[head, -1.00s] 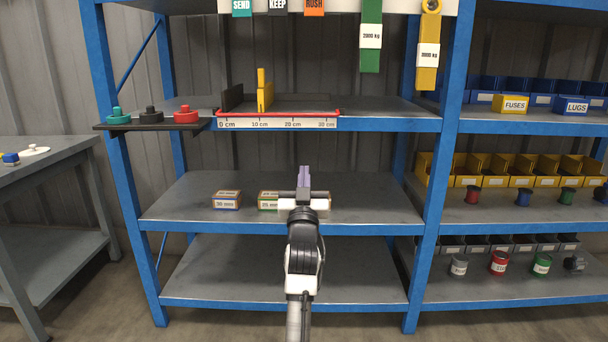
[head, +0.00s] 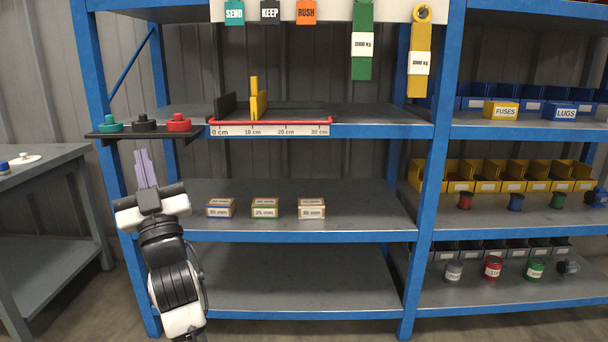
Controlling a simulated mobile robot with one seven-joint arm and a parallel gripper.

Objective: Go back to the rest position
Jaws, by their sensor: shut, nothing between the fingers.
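My gripper (head: 146,168) is at the left in the head view, in front of the left post of the blue shelf rack. Its two pale purple fingers point up and are together, with nothing between them. My arm below it rises from the bottom edge of the picture. The gripper is just below the small black ledge and left of the boxes on the middle shelf. It hides part of the left post and of the middle shelf's left end.
The middle shelf (head: 350,203) holds boxes marked 30 mm (head: 220,208), 25 mm (head: 265,208) and 30 mm (head: 311,208). A black ledge (head: 110,133) with teal, black and red knobs juts out above my gripper. A grey table (head: 50,160) stands at far left. The bottom shelf (head: 300,270) is bare.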

